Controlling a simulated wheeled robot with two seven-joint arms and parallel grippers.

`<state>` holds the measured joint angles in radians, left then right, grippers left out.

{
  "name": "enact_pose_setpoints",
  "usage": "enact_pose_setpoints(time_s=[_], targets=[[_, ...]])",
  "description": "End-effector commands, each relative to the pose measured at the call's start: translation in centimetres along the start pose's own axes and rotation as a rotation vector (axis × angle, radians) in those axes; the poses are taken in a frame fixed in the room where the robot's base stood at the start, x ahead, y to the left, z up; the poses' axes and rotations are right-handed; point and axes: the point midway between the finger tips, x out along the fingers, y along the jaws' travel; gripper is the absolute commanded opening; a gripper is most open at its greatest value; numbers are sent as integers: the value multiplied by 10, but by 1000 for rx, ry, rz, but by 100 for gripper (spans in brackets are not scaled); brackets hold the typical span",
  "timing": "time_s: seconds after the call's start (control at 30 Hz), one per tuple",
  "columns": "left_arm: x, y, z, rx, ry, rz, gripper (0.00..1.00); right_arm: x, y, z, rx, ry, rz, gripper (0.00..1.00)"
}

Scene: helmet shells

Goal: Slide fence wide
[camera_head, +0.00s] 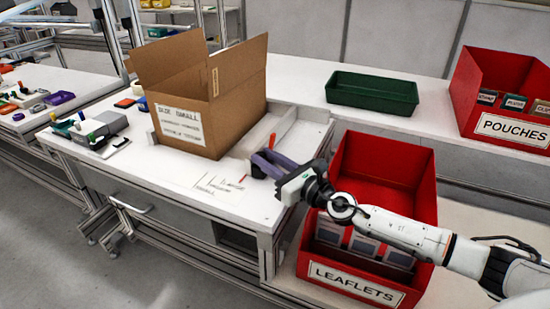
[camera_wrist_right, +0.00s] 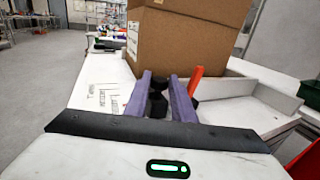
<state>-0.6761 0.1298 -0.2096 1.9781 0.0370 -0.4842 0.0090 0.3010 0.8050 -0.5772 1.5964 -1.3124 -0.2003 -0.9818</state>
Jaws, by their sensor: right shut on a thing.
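My right gripper (camera_head: 270,165) reaches in from the right over the white bench, just right of the cardboard box. In the right wrist view its two purple fingers (camera_wrist_right: 166,95) are shut on a black knob (camera_wrist_right: 157,103). I take the knob as the handle of the fence, a low pale rail (camera_wrist_right: 225,88) beside the box; how they join is hidden. An orange-red upright piece (camera_wrist_right: 195,80) stands just right of the fingers. The open cardboard box (camera_head: 235,110) stands upright with its flaps up. My left gripper is not in view.
Size lines with small lettering (camera_head: 218,184) are marked on the bench top near its front edge. A red leaflets bin (camera_head: 425,185) stands below my right forearm. A green tray (camera_head: 372,92) and a red pouches bin (camera_head: 480,70) are behind. A grey device (camera_head: 97,130) lies left.

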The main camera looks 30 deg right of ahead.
Motion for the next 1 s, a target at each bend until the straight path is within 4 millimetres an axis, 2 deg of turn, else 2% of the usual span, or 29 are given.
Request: enact_pose_setpoints(time_s=[0.17, 0.2, 0.3, 0.67, 0.77, 1.0], targets=[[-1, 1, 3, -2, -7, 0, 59, -1, -1, 0, -1, 0, -1, 0], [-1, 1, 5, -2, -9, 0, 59, -1, -1, 0, -1, 0, -2, 26], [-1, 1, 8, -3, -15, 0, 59, -2, -2, 0, -1, 0, -4, 42], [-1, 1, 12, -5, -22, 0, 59, -6, -2, 0, -1, 1, -4, 42], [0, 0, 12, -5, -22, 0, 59, -17, -2, -2, -1, 3, -3, 42], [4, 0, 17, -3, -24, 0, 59, -61, -2, -4, -3, 6, -1, 42]])
